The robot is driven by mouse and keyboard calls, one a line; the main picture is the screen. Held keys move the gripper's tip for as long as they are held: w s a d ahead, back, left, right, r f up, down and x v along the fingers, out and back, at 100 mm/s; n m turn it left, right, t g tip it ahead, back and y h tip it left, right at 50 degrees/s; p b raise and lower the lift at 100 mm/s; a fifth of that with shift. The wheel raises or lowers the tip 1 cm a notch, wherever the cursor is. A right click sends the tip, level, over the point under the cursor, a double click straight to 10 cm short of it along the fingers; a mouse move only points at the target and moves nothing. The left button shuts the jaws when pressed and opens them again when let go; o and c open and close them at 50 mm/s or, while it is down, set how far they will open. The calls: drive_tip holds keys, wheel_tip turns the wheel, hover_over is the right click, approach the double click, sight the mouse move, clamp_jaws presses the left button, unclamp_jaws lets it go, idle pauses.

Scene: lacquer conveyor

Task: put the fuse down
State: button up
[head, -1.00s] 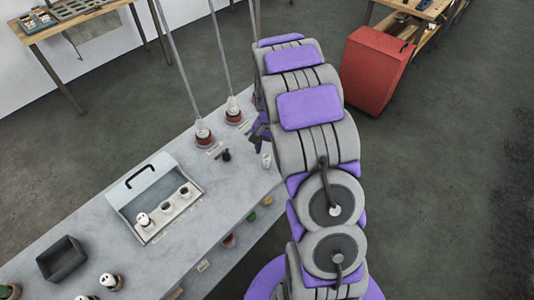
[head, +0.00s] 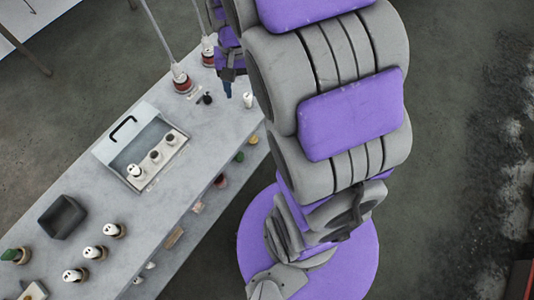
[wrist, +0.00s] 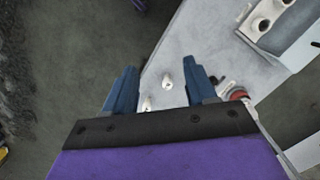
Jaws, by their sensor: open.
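A small white fuse-like piece (head: 248,99) stands near the right end of the grey bench, just right of my gripper (head: 227,90) in the head view. In the wrist view my gripper (wrist: 163,72) is open, its blue fingers wide apart. Two small white pieces show between the fingers there, one farther (wrist: 167,80) and one nearer (wrist: 147,104). Neither finger appears to touch them, and I cannot tell which is the fuse. An open-lidded grey box (head: 110,152) on the bench holds a row of sockets, one with a spotted white top.
The grey bench (head: 210,135) runs diagonally. Red-based posts with rods (head: 182,83) and a small black piece (head: 206,98) stand near my gripper. A dark empty bin (head: 62,217) and several spotted white pieces (head: 95,253) are at lower left.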

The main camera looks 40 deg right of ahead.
drive_tip(key=s+a+r+n, duration=0.1)
drive_tip(key=s+a+n, duration=0.2)
drive_tip(key=s, duration=0.7)
drive_tip(key=s+a+r+n, duration=0.2)
drive_tip(key=s+a, duration=0.1)
drive_tip(key=s, duration=0.8)
drive_tip(key=shift+s+a+n+g+h, duration=0.15)
drive_tip(key=shift+a+n+g+h, duration=0.15)
drive_tip(key=shift+a+n, duration=0.1)
